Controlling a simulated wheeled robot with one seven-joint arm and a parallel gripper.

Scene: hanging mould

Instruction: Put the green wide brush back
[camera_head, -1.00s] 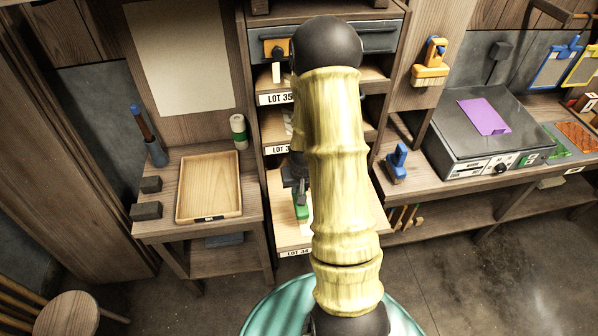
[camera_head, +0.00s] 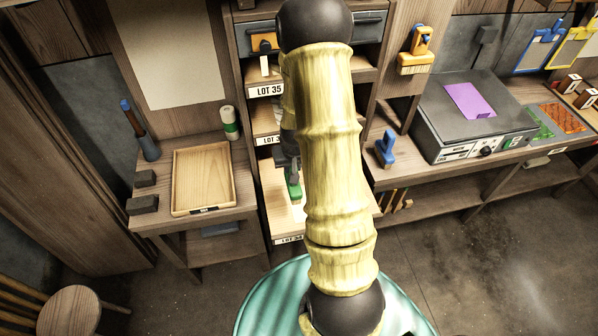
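The green wide brush (camera_head: 294,188) shows as a small green piece left of my arm, over the lowest pale shelf of the middle rack. My gripper (camera_head: 291,172) is dark grey and sits directly above it, partly hidden behind my yellow arm link. The gripper appears shut on the green brush, though its fingertips are not clearly visible. The brush's bristles are hard to make out. An orange brush (camera_head: 416,52) hangs on the wooden post to the right.
The rack (camera_head: 292,222) has several shelves with LOT labels. A wooden tray (camera_head: 232,180), a green-and-white roll (camera_head: 230,123) and dark blocks (camera_head: 142,205) are on the left bench. A grey box-like device (camera_head: 440,125) with a purple sheet stands on the right bench. A stool (camera_head: 68,312) is at lower left.

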